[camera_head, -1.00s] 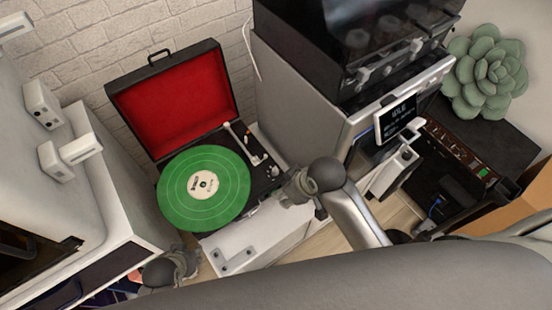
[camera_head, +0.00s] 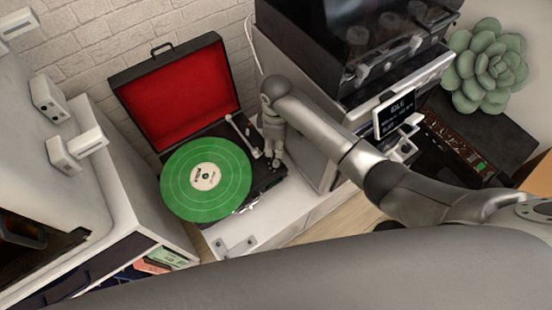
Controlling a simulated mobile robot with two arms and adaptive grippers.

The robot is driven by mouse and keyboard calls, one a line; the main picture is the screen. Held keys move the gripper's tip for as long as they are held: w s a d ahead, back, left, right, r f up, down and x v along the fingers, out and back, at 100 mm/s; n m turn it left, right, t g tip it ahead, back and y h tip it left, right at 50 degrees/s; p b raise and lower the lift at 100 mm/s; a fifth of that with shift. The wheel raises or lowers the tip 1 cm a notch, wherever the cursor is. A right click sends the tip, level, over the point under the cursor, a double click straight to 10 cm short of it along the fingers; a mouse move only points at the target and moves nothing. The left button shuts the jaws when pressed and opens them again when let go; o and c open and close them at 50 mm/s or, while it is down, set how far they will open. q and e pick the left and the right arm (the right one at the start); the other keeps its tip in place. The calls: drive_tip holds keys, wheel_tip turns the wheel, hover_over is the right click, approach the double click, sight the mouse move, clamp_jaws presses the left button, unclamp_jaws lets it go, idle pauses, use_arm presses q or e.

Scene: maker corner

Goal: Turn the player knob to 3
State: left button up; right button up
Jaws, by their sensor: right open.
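The record player (camera_head: 262,183) is a black suitcase type with its red-lined lid (camera_head: 180,98) standing open. A green record (camera_head: 206,178) with a pale label lies on it. A white tonearm (camera_head: 243,135) sits at the record's right side. My right gripper (camera_head: 275,163) points down over the right edge of the player deck, close to the tonearm base. It is open, with its fingers small in the picture. The player knob cannot be made out clearly; my gripper covers part of that corner. My left gripper is not in view.
The player stands on a white cabinet (camera_head: 232,244) against a brick wall. A white shelf unit (camera_head: 122,222) is at the left. A succulent (camera_head: 486,66) is at the far right.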

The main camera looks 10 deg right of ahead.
sight(276, 162)
wheel_tip(276, 162, down, 11)
drive_tip(key=shift+r+b, duration=0.1)
drive_tip(key=shift+b, duration=0.7)
clamp_jaws()
drive_tip(key=shift+r, duration=0.1)
